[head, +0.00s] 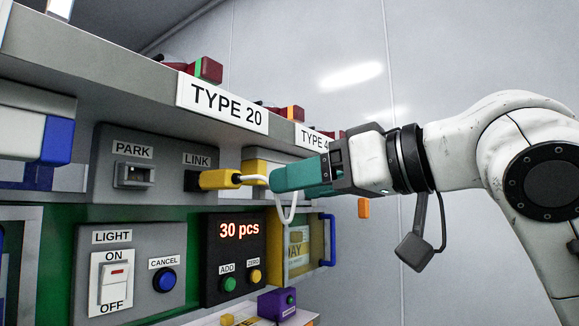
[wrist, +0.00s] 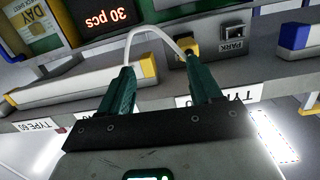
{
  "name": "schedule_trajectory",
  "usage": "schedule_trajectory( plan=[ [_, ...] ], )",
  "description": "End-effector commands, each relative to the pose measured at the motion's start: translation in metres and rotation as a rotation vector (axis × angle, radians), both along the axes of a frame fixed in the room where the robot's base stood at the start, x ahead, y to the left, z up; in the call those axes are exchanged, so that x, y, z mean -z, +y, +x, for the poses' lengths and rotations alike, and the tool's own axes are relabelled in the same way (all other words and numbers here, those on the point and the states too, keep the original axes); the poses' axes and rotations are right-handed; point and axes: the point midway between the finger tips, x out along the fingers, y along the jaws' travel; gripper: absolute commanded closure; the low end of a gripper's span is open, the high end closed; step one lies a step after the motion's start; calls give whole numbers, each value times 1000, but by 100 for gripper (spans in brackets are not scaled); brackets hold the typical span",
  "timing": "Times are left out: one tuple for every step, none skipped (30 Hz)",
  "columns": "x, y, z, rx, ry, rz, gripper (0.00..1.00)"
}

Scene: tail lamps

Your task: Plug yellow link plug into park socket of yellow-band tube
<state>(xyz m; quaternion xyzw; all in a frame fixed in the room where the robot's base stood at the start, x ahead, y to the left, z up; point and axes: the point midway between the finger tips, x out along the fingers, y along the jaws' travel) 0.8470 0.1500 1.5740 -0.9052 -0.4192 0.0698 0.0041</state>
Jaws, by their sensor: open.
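The yellow link plug (head: 219,179) sits at the LINK socket (head: 191,181), with a white cable (head: 292,208) looping from its back. The plug also shows in the wrist view (wrist: 187,48), just beyond the right fingertip. The PARK socket (head: 134,176) is empty, left of the plug; it also shows in the wrist view (wrist: 234,40). A white tube with a yellow band (wrist: 148,65) lies beyond the fingers. My gripper (head: 276,180) is open, its teal fingers right of the plug. In the wrist view its fingertips (wrist: 160,68) are spread and hold nothing.
A blue-banded tube (head: 57,140) is left of the socket panel (head: 107,165). The shelf with the TYPE 20 label (head: 223,104) overhangs the sockets. Below are a light switch panel (head: 142,238) and a counter reading 30 pcs (head: 238,250). A blue-handled door (head: 329,240) stands right.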

Motion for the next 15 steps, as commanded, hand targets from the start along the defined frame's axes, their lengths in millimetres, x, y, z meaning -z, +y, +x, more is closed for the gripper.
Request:
schedule_trajectory(
  plan=[
    [-12, 6, -8, -10, -16, -19, 36],
    [-17, 10, -12, -18, -20, -27, 36],
    [-22, 15, -17, -26, -25, -39, 36],
    [-25, 18, -20, -32, -28, -45, 36],
    [-28, 20, -23, -35, -31, -51, 36],
    [-31, 22, -25, -39, -32, -56, 36],
    [-32, 23, -26, -42, -34, -58, 36],
    [-33, 25, -27, -44, -33, -60, 36],
    [-34, 27, -27, -46, -33, -61, 36],
    [-34, 28, -27, -46, -32, -63, 36],
    [-34, 30, -26, -47, -32, -63, 36],
    [-34, 33, -23, -47, -31, -63, 36],
    [-34, 35, -21, -47, -30, -63, 36],
    [-33, 38, -19, -48, -30, -63, 36],
    [-33, 43, -16, -49, -31, -63, 36]
  ],
)
